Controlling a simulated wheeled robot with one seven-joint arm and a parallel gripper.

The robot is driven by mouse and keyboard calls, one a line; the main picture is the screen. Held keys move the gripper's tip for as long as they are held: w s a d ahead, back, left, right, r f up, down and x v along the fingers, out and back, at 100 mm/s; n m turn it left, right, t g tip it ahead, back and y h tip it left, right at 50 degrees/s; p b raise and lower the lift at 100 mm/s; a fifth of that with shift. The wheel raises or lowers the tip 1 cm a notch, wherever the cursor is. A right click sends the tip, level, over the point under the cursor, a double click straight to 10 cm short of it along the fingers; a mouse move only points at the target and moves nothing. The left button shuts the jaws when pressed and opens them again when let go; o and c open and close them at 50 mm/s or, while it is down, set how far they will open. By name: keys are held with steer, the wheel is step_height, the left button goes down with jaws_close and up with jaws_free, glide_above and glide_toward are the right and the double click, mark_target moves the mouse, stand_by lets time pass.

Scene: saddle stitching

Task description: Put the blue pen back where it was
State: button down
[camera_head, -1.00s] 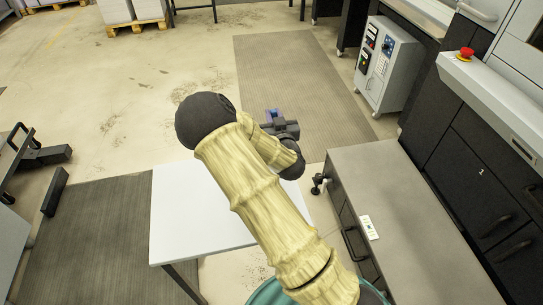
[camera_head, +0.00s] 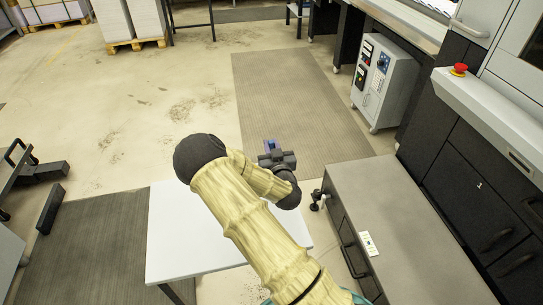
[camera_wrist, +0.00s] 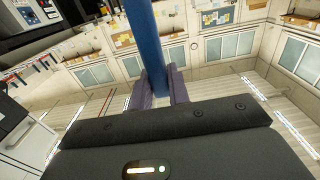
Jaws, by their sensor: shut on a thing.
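The blue pen (camera_wrist: 145,35) is a long blue shaft between the two fingers of my gripper (camera_wrist: 161,84) in the wrist view, running out of the top of the picture. My gripper is shut on it. In the head view my gripper (camera_head: 271,149) is held up in the air past the far right corner of the white table (camera_head: 168,225), and a small bit of blue shows at its end. Most of the pen is hidden or too small to make out there. My arm covers part of the white table.
A grey cabinet (camera_head: 400,220) with a small white label stands right of the white table. A control box (camera_head: 385,80) and a dark machine with a red button (camera_head: 458,69) stand further right. A ribbed mat (camera_head: 300,100) and open floor lie ahead.

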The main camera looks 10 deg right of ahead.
steer(key=shift+f, duration=2.15)
steer(key=c, duration=1.3)
jaws_free()
steer(key=shift+c, duration=0.2)
